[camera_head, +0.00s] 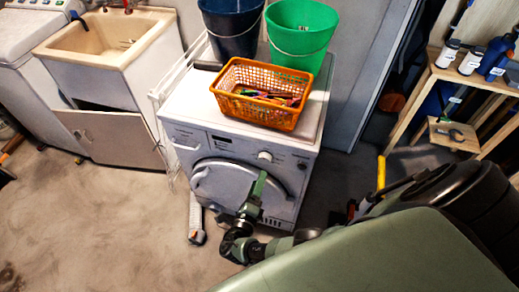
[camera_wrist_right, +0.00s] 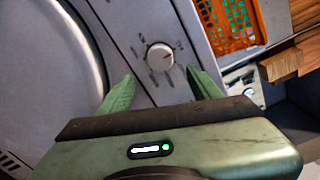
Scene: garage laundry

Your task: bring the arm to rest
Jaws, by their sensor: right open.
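My right arm comes in from the lower right in the head view. Its gripper (camera_head: 262,190) is in front of the washing machine (camera_head: 215,150), by the round door. In the right wrist view, the two green fingers of the right gripper (camera_wrist_right: 160,88) are spread apart with nothing between them. The white control knob (camera_wrist_right: 160,56) of the machine shows just beyond the fingertips. I cannot tell how far the fingertips are from the panel. The knob also shows in the head view (camera_head: 265,156). My left gripper is not in view.
An orange basket (camera_head: 264,112) with small items, a dark blue bucket (camera_head: 232,28) and a green bucket (camera_head: 300,40) stand on the machine. A sink cabinet (camera_head: 110,120) is to the left. A wooden shelf (camera_head: 452,75) with bottles is at right. Floor at left is mostly clear.

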